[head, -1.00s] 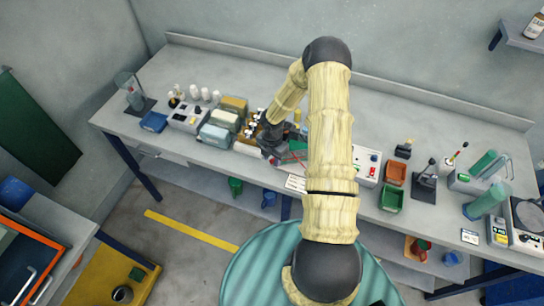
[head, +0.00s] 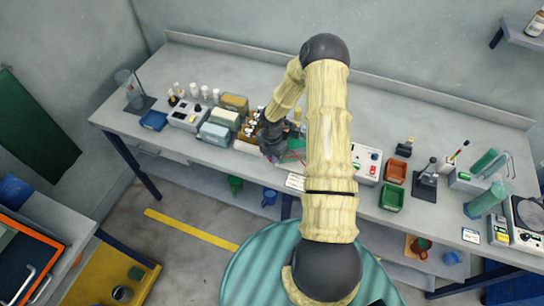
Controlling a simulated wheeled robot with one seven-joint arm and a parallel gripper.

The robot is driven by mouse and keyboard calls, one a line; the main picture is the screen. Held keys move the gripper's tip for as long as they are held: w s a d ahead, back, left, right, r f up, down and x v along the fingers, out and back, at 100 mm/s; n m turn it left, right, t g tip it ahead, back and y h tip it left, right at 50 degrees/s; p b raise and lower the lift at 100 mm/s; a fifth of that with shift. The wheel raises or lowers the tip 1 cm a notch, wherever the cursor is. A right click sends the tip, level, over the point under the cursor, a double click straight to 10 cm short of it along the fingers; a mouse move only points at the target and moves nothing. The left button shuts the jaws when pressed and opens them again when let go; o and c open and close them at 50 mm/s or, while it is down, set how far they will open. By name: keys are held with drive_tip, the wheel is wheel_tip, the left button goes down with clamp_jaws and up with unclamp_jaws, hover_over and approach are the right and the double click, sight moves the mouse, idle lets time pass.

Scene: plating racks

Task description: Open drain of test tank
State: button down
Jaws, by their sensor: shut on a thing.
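My gripper (head: 284,158) is at the front middle of the long grey workbench (head: 240,180), beside my pale arm. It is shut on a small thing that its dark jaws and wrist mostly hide. A small green and red part (head: 293,154) shows right beside the jaws; I cannot tell if it belongs to the test tank or its drain. The tank itself is not clearly seen, as my arm covers that part of the bench.
Left of the gripper stand a brown rack (head: 247,143), coloured boxes (head: 215,133) and white-capped bottles. To the right are a white control box (head: 366,164), an orange bin (head: 396,171), a green bin (head: 391,199) and a clear green cylinder (head: 486,202).

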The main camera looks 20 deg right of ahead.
drive_tip(key=m, duration=0.1)
drive_tip(key=m+b, duration=0.1)
drive_tip(key=w+m+b, duration=0.1)
drive_tip(key=shift+a+f+m, duration=0.1)
drive_tip(key=shift+a+m, duration=0.2)
drive_tip(key=m+b, duration=0.1)
drive_tip(key=w+m, duration=0.1)
drive_tip(key=m, duration=0.1)
drive_tip(key=m+b, duration=0.1)
drive_tip(key=shift+w+a+m+b, duration=0.15)
drive_tip(key=shift+w+m+b, duration=0.1)
drive_tip(key=shift+m+b, duration=0.1)
drive_tip(key=m+b, duration=0.1)
drive_tip(key=m, duration=0.1)
drive_tip(key=w+m+b, duration=0.1)
drive_tip(key=m, duration=0.1)
drive_tip(key=shift+w, duration=0.15)
drive_tip(key=shift+w+d+m+b, duration=0.15)
drive_tip(key=shift+m+b, duration=0.15)
drive_tip(key=shift+m, duration=0.3)
drive_tip(key=shift+w+d+m+b, duration=0.1)
drive_tip(key=shift+m+b, duration=0.15)
drive_tip(key=shift+m, duration=0.3)
drive_tip(key=c, duration=1.4)
unclamp_jaws()
drive_tip(key=shift+r, duration=0.25)
